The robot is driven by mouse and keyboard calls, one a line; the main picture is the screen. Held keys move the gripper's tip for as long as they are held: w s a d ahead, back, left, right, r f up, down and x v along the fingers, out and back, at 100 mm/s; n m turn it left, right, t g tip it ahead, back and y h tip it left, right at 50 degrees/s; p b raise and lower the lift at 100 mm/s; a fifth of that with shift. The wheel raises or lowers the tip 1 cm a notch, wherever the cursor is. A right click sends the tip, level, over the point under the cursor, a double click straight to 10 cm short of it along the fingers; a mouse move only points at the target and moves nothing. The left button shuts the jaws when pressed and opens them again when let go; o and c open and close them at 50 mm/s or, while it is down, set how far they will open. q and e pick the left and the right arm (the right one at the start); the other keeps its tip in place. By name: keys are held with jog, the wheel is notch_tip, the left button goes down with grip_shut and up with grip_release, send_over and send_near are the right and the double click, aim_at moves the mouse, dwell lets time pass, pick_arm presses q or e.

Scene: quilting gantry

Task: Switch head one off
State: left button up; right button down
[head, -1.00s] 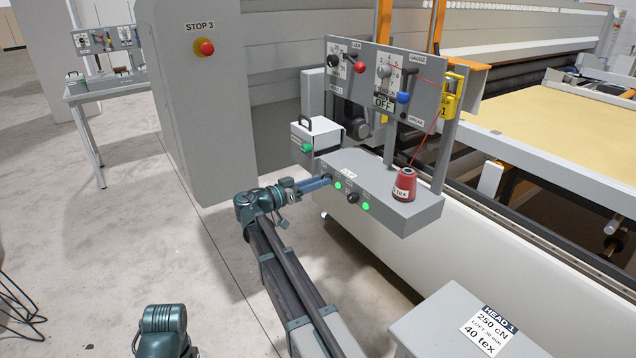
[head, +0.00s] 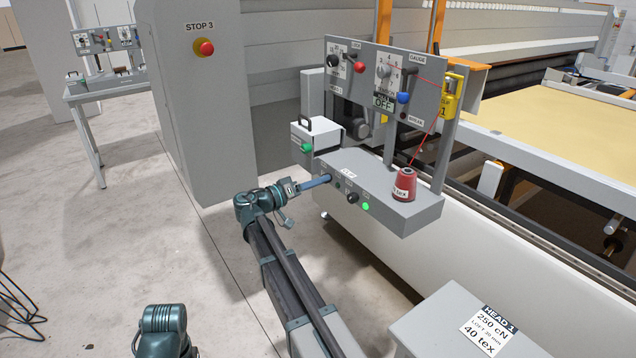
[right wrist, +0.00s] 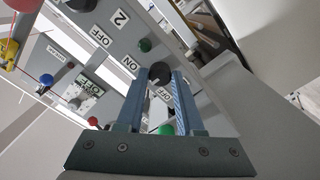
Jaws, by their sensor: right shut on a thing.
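The grey switch box (head: 410,220) hangs below the panel in the head view, with two black knobs and two lamps on its front. My right gripper (head: 326,180) is at its left end, shut on the left black knob, which shows between the fingers in the right wrist view (right wrist: 160,73). "ON" and "OFF" labels lie beside this knob. The lamp next to it (head: 339,185) is dark green and unlit; it also shows in the right wrist view (right wrist: 145,45). The right knob (head: 352,198) is free and its lamp (head: 365,206) glows green. My left gripper is not in view.
A red thread cone (head: 404,186) stands on the box. Above is a panel (head: 420,92) with dials and levers. A white box with a handle (head: 318,133) is just behind the gripper. A "HEAD 1" card (head: 486,330) lies at front right.

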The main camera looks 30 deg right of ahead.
jog(key=n, duration=0.6)
jog(key=shift+n, duration=0.3)
dwell(0.4)
jog(key=c, duration=0.5)
grip_release()
jog(key=shift+c, duration=0.2)
jog(key=shift+a, duration=0.1)
jog(key=s+a, duration=0.1)
jog(key=a, duration=1.2)
jog(key=shift+a, duration=0.35)
